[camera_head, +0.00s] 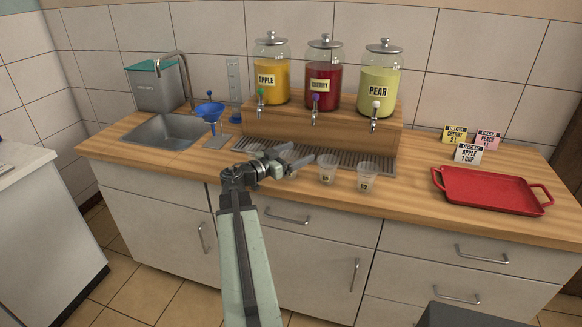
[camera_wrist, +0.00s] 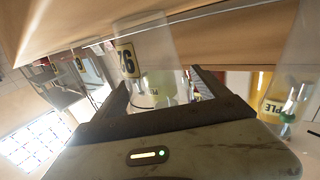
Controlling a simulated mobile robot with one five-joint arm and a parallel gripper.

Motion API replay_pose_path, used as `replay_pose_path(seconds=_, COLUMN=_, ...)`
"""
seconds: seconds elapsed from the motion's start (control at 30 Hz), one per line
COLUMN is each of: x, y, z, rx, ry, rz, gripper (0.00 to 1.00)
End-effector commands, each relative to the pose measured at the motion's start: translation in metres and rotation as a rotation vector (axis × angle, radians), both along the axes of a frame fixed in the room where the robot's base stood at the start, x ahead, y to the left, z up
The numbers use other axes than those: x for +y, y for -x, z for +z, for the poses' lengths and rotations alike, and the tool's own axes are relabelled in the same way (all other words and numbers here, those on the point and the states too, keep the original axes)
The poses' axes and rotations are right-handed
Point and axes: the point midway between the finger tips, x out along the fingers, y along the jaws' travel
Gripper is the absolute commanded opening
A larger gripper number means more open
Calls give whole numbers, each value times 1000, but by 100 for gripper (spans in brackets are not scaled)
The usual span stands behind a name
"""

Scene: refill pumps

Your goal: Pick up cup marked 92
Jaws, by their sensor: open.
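The cup marked 92 (camera_wrist: 145,58) is clear plastic with a yellow label. In the wrist view it appears between the two fingers of my gripper (camera_wrist: 158,82), which are spread apart. I cannot tell whether either finger touches it. In the head view my gripper (camera_head: 292,158) is low over the counter's front, left of two clear cups, one nearer (camera_head: 327,168) and one farther right (camera_head: 367,175). Their labels are too small to read surely. Another clear cup (camera_head: 255,149) is partly hidden behind my gripper.
Apple (camera_head: 271,80), cherry (camera_head: 322,85) and pear (camera_head: 378,92) dispensers stand on a wooden riser behind a drip grate (camera_head: 345,160). A blue funnel (camera_head: 210,112) and sink (camera_head: 165,132) are left. A red tray (camera_head: 490,188) and order cards (camera_head: 467,153) are right.

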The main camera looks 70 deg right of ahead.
Motion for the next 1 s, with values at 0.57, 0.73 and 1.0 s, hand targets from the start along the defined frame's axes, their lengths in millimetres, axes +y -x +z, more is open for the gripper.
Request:
replay_pose_path(seconds=0.57, x=-2, y=2, z=0, rx=0, ry=0, rz=-1, gripper=25)
replay_pose_path(seconds=0.73, x=-2, y=2, z=1, rx=0, ry=0, rz=-1, gripper=25)
replay_pose_path(seconds=1.0, x=-2, y=3, z=36, rx=0, ry=0, rz=-2, gripper=25)
